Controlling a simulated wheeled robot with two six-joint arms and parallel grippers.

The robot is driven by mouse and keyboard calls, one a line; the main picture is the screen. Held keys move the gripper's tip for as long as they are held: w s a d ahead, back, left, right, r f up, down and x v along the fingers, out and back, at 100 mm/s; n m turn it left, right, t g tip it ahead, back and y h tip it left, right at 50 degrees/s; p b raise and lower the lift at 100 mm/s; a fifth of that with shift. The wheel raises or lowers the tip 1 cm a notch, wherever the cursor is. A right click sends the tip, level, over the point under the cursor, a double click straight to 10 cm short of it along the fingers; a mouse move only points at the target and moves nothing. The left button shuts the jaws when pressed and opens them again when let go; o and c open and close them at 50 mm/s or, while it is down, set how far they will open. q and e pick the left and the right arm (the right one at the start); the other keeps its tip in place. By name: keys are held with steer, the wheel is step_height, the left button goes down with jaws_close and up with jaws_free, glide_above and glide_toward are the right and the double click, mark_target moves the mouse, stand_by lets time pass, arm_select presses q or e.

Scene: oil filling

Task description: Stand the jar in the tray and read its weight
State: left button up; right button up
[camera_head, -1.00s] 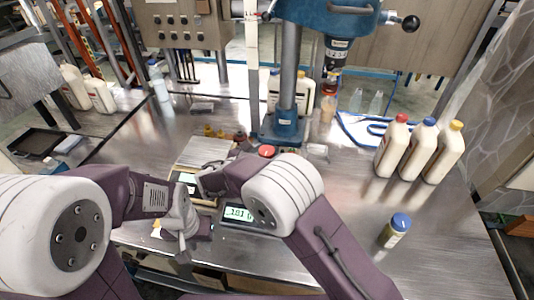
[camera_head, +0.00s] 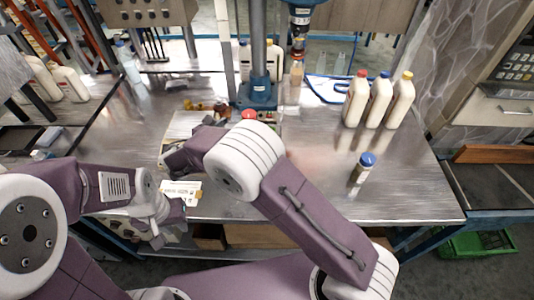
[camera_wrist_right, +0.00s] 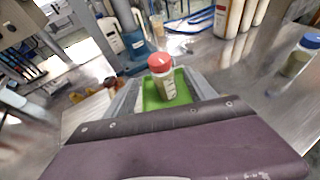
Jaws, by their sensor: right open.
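In the right wrist view a clear jar with a red lid (camera_wrist_right: 163,78) stands upright on a green surface (camera_wrist_right: 181,92). My right gripper (camera_wrist_right: 157,84) is open, one finger on each side of that jar; contact cannot be made out. In the head view only the red lid (camera_head: 249,114) shows behind my right arm, and that gripper is hidden. A blue-lidded jar (camera_head: 359,177) stands alone on the bench at the right; it also shows in the right wrist view (camera_wrist_right: 300,57). My left gripper (camera_head: 157,238) is low at the bench's front edge, its jaws unclear.
Three white bottles (camera_head: 379,101) with red, blue and yellow caps stand at the back right. A blue press stand (camera_head: 258,93) is behind the red lid. A white labelled item (camera_head: 181,193) lies near the front edge. The bench's right front (camera_head: 405,200) is clear.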

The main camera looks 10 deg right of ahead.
steer(key=s+d+f+m+g, duration=0.2)
steer(key=s+d+m+g, duration=0.15)
steer(key=d, duration=0.25)
steer(key=s+d+f+m+g, duration=0.3)
steer(key=s+d+m, duration=0.2)
steer(key=d, duration=0.1)
steer(key=s+d+f+m+g+y, duration=0.1)
steer(key=s+m+y, duration=0.3)
steer(key=s+m, duration=0.4)
steer(key=s+d+f+m+g+y, duration=0.2)
steer(key=s+d+m+y, duration=0.1)
steer(key=s+m, duration=0.6)
steer(key=m+y, duration=0.1)
steer(key=m, duration=0.2)
steer(key=shift+d+m, duration=0.35)
steer(key=shift+s+d+g, duration=0.1)
steer(key=shift+d+g, duration=0.05)
steer(key=shift+g, duration=0.1)
